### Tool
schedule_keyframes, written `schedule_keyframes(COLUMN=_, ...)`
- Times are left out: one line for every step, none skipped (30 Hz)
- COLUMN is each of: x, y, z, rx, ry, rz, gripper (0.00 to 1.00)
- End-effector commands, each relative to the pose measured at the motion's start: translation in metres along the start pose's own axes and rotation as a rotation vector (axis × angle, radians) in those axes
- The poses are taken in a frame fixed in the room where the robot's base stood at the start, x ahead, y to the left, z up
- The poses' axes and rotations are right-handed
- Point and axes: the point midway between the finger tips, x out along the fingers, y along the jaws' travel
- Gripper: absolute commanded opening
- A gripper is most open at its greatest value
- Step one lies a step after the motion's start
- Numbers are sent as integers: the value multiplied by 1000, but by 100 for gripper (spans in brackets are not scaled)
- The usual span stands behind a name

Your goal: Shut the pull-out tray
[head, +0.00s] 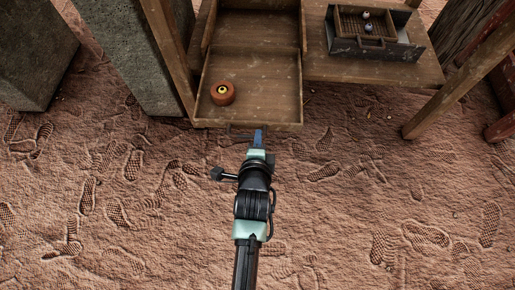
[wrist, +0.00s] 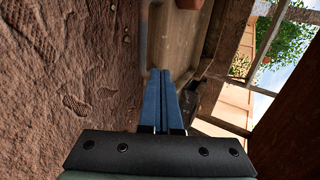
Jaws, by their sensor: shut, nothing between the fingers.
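The pull-out tray (head: 262,124) is a shallow wooden drawer, extended from the wooden cabinet toward me in the head view. A round reddish-brown pot with a yellow centre (head: 222,93) sits inside it at the left. My gripper (head: 259,132) is shut and empty, with its blue fingertips at the middle of the tray's front edge. The head view does not settle whether they touch it. In the wrist view my shut blue fingers (wrist: 162,95) point toward the wooden tray front (wrist: 172,65), and the pot's edge (wrist: 193,4) shows at the top.
A dark metal box (head: 372,46) with a handle and small balls inside stands on the wooden shelf (head: 405,72) at the right. A grey stone pillar (head: 140,50) and a wooden post flank the tray at left. The footprinted sand in front is clear.

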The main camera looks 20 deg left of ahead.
Motion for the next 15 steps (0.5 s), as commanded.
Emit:
schedule_keyframes(x=12, y=4, z=0, rx=-1, ry=-1, rz=-2, gripper=0)
schedule_keyframes(x=17, y=3, z=1, rx=0, ry=-1, rz=-2, gripper=0)
schedule_keyframes(x=22, y=3, z=1, rx=0, ry=-1, rz=-2, gripper=0)
schedule_keyframes(x=25, y=3, z=1, rx=0, ry=-1, rz=-3, gripper=0)
schedule_keyframes(x=28, y=3, z=1, rx=0, ry=-1, rz=-2, gripper=0)
schedule_keyframes(x=32, y=2, z=0, rx=0, ry=-1, rz=-2, gripper=0)
schedule_keyframes(x=34, y=2, z=0, rx=0, ry=-1, rz=-1, gripper=0)
schedule_keyframes(x=36, y=2, z=0, rx=0, ry=0, rz=-1, gripper=0)
schedule_keyframes(x=38, y=1, z=0, rx=0, ry=0, rz=0, gripper=0)
schedule_keyframes(x=38, y=1, z=0, rx=0, ry=0, rz=0, gripper=0)
schedule_keyframes(x=39, y=1, z=0, rx=0, ry=0, rz=0, gripper=0)
schedule_keyframes(x=40, y=0, z=0, rx=0, ry=0, rz=0, gripper=0)
schedule_keyframes(x=40, y=0, z=0, rx=0, ry=0, rz=0, gripper=0)
schedule_keyframes(x=40, y=0, z=0, rx=0, ry=0, rz=0, gripper=0)
schedule_keyframes(x=40, y=0, z=0, rx=0, ry=0, rz=0, gripper=0)
